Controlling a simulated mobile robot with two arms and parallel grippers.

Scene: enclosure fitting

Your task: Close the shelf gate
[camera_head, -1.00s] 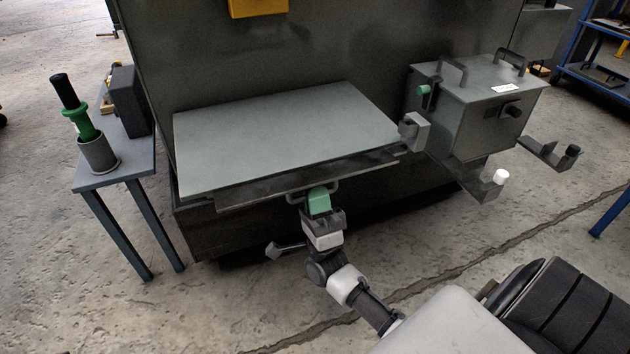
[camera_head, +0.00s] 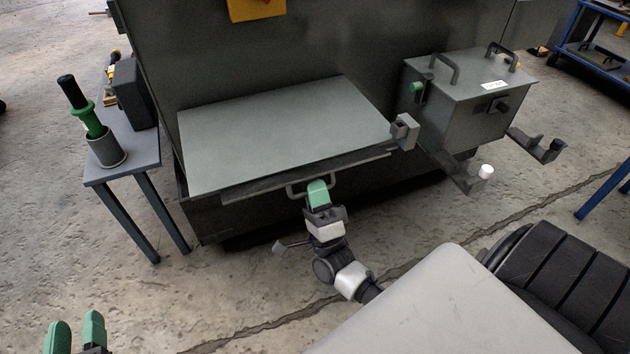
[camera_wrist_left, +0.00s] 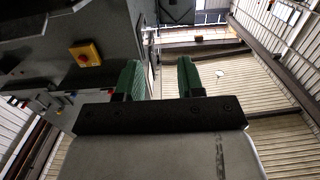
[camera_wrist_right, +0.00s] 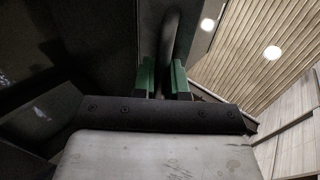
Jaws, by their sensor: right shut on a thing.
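The shelf gate (camera_head: 275,130) appears to be the flat grey panel standing out from the front of the dark enclosure (camera_head: 330,50). A bar handle (camera_head: 298,190) sits at its front edge. My right gripper (camera_head: 317,190) is shut on this handle from the front. In the right wrist view the handle bar (camera_wrist_right: 171,50) passes between the two green fingers (camera_wrist_right: 162,80). My left gripper (camera_head: 75,332) is at the lower left corner of the head view, away from the panel. Its green fingers are apart and empty in the left wrist view (camera_wrist_left: 158,80).
A grey box (camera_head: 465,95) with handles stands at the right, with bracket arms (camera_head: 465,178) jutting out low. A small side table (camera_head: 128,165) at the left holds a green-and-black tool (camera_head: 90,115) in a grey cup (camera_head: 105,150). Open concrete floor lies in front.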

